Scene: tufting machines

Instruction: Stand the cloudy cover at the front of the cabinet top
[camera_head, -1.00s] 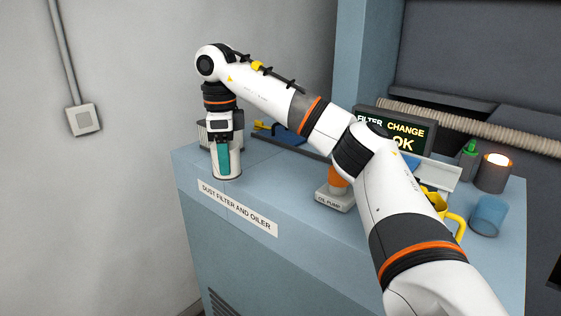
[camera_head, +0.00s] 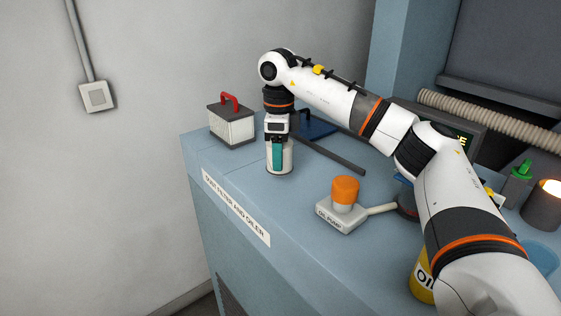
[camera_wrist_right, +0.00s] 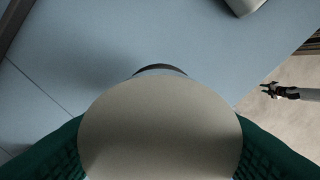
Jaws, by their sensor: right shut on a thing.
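The cloudy cover (camera_head: 280,162) is a pale, whitish cylinder, upright near the front edge of the cabinet top (camera_head: 290,205). My right gripper (camera_head: 278,155) points straight down and is shut on it, with a green finger pad in front. In the right wrist view the cover (camera_wrist_right: 160,125) is a beige round end between the green pads, with a dark rim beyond it. I cannot tell whether its base touches the top. A small dark gripper, seemingly my left one (camera_wrist_right: 270,90), shows at the right of the wrist view; its jaws are too small to judge.
A filter box (camera_head: 232,125) with a red handle stands left of the cover. A blue piece (camera_head: 318,128) and dark bar (camera_head: 340,158) lie behind. The oil pump (camera_head: 342,212) with orange cap, a yellow oil can (camera_head: 421,283) and a blue cup (camera_head: 541,258) are to the right.

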